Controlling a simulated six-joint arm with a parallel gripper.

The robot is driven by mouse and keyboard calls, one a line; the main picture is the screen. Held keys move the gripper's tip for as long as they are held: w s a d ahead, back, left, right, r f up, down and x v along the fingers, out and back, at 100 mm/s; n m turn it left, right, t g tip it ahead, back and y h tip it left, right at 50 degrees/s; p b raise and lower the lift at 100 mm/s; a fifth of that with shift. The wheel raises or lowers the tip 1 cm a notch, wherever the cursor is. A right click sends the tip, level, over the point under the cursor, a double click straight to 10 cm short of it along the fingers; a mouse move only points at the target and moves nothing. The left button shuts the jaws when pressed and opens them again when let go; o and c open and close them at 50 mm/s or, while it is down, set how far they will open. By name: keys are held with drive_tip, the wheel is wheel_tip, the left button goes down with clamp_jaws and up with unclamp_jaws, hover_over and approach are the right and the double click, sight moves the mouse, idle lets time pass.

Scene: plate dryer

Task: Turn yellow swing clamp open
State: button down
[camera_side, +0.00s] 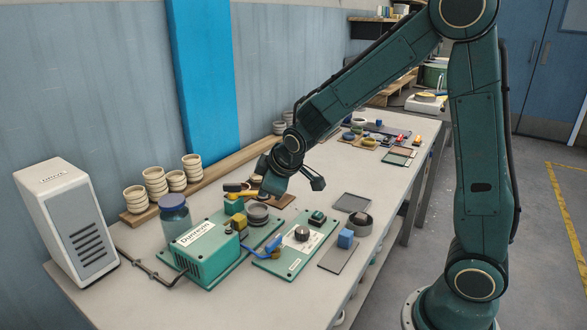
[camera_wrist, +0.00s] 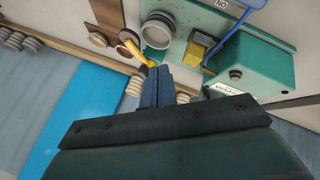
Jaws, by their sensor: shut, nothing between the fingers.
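The yellow swing clamp shows in the wrist view (camera_wrist: 137,50) as a short yellow arm beside a round grey cup-like fixture (camera_wrist: 157,30). It also shows in the side view (camera_side: 246,193), at the back edge of the green dryer base. My gripper (camera_wrist: 159,70) is shut and empty, its blue fingertips next to the lower end of the yellow arm. I cannot tell whether they touch it. In the side view my gripper (camera_side: 264,197) points down just behind the round fixture (camera_side: 258,213) and partly hides the clamp's surroundings.
The green dryer housing (camera_side: 206,252) stands at front left, with a yellow block (camera_side: 239,221) and a blue handle (camera_side: 262,248) near it. A blue-grey jar (camera_side: 175,218) and stacked cups (camera_side: 156,184) stand behind. A control panel (camera_side: 290,250) lies to the right.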

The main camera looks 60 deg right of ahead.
sight(257, 196)
drive_tip(key=x, duration=0.7)
drive_tip(key=shift+w+f, duration=0.1)
drive_tip(key=shift+f, duration=0.05)
drive_tip(key=shift+w+d, duration=0.6)
drive_tip(key=shift+d, duration=0.3)
drive_tip(key=shift+w+d, duration=0.55)
drive_tip(key=shift+d, duration=0.25)
drive_tip(key=shift+w+d+n+y, duration=0.1)
drive_tip(key=shift+d+n+y, duration=0.35)
drive_tip(key=shift+n, duration=0.15)
drive_tip(key=shift+w+d+n+y, duration=0.2)
drive_tip(key=shift+d+n+y, duration=0.3)
drive_tip(key=shift+n, duration=0.2)
drive_tip(key=shift+w+d+n+y, duration=0.15)
drive_tip(key=shift+d+n+y, duration=0.2)
drive_tip(key=shift+d+n, duration=0.25)
drive_tip(key=n+y, duration=0.1)
drive_tip(key=w+d+n+y, duration=0.1)
drive_tip(key=n, duration=0.1)
drive_tip(key=shift+w+d+n, duration=0.25)
drive_tip(key=shift+d+n, duration=0.05)
drive_tip(key=n+y, duration=0.1)
drive_tip(key=w+d+n, duration=0.1)
drive_tip(key=shift+w+n+g+y, duration=0.25)
drive_tip(key=shift+n+g+y, duration=0.15)
drive_tip(key=shift+w+d, duration=0.15)
drive_tip(key=shift+w, duration=0.25)
